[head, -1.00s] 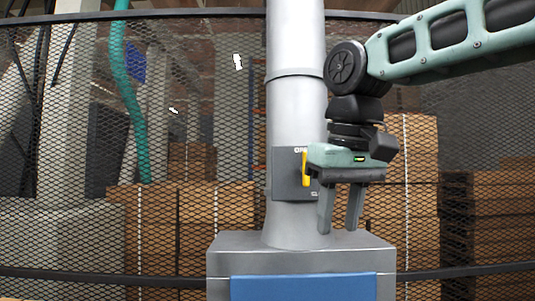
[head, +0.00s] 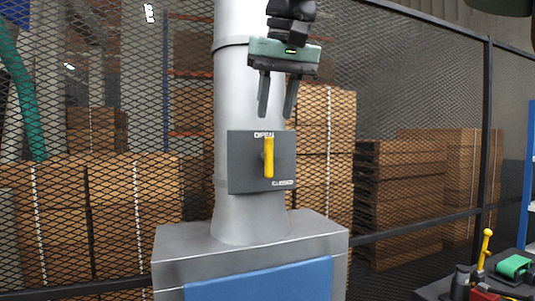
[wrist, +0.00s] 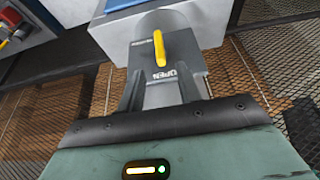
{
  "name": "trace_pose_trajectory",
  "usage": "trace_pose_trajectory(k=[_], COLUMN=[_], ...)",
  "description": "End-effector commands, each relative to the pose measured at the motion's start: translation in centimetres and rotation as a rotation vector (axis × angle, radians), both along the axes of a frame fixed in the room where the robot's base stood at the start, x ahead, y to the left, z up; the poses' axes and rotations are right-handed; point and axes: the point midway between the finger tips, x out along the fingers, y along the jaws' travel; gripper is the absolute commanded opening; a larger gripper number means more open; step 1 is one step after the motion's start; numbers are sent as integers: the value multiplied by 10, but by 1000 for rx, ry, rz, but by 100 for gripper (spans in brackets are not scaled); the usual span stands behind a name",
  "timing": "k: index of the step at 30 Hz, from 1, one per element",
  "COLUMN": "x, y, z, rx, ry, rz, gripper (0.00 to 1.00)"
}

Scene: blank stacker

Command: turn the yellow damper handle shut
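The yellow damper handle (head: 268,157) stands upright on a dark grey plate (head: 240,165) fixed to the grey duct (head: 238,110). OPEN is printed above the handle and CLOSED at the plate's lower right. My gripper (head: 275,115) is open and empty, pointing down, above the plate and apart from the handle. In the wrist view the handle (wrist: 160,48) lies beyond my fingers (wrist: 155,92), beside the word OPEN, which appears upside down.
The duct rises from a grey box (head: 185,252) with a blue front panel (head: 262,284). A mesh fence and stacked cartons (head: 120,205) stand behind. At the lower right, a bench holds a yellow-knobbed lever (head: 486,240) and a green item (head: 513,267).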

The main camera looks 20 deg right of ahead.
Motion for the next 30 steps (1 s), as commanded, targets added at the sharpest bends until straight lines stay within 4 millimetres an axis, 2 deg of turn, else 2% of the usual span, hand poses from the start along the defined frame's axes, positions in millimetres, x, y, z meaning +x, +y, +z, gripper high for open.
trace_pose_trajectory(k=[9, 15, 21, 28, 30], x=[24, 34, 37, 37, 37], y=[-1, 0, 0, 0, 0], z=[-59, -82, -90, -91, -91], rx=[-1, 0, 1, 1, 1], ry=[4, 1, -1, -1, -1], rz=[0, 0, 0, 0, 0], gripper=[35, 35, 35, 35, 16])
